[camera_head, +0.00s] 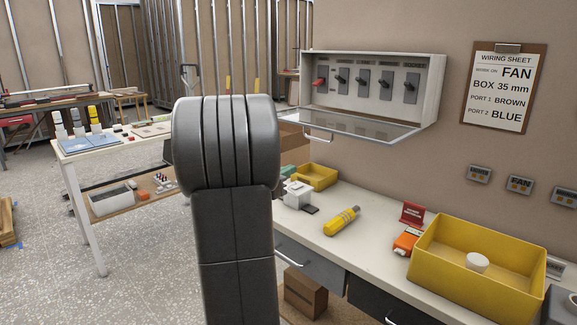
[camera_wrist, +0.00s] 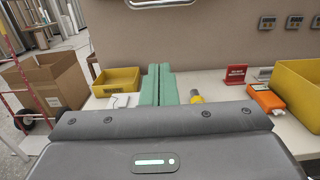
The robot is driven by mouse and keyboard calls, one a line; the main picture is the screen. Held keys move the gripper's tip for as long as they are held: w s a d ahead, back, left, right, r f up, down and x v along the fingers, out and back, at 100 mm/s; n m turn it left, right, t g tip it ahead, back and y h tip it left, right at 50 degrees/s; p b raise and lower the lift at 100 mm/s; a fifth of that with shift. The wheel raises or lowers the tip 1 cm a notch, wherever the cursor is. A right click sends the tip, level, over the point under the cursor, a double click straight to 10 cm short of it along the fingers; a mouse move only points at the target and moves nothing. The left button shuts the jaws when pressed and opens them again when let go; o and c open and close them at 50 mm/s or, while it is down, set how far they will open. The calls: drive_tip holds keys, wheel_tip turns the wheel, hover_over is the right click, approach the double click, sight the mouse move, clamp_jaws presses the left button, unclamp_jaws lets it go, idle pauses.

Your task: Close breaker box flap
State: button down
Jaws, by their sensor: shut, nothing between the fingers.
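The breaker box (camera_head: 372,85) is a pale case on the wall holding a row of dark switches and one red switch. Its clear, pale-framed flap (camera_head: 365,125) is hinged along the bottom edge and hangs open, sticking out nearly level, with a small handle (camera_head: 318,137) on its outer edge. In the wrist view a pale frame edge with a metal handle (camera_wrist: 160,3) shows at the top. My gripper (camera_wrist: 158,68) is shut and empty, its green fingers side by side, below the handle and apart from it. My arm hides most of the gripper in the head view.
A counter (camera_head: 345,240) runs below the box. On it are a yellow-grey tool (camera_head: 342,220), a small yellow bin (camera_head: 317,177), an orange device (camera_head: 405,243) and a large yellow bin (camera_head: 470,285). A clipboard wiring sheet (camera_head: 503,88) hangs right of the box.

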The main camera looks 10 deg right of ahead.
drive_tip(key=w+d+r+p, duration=0.1)
drive_tip(key=w+d+r, duration=0.3)
drive_tip(key=d, duration=0.3)
drive_tip(key=shift+w+d+r, duration=0.15)
drive_tip(key=shift+w+r, duration=0.05)
drive_tip(key=shift+w, duration=0.55)
drive_tip(key=shift+p, duration=0.3)
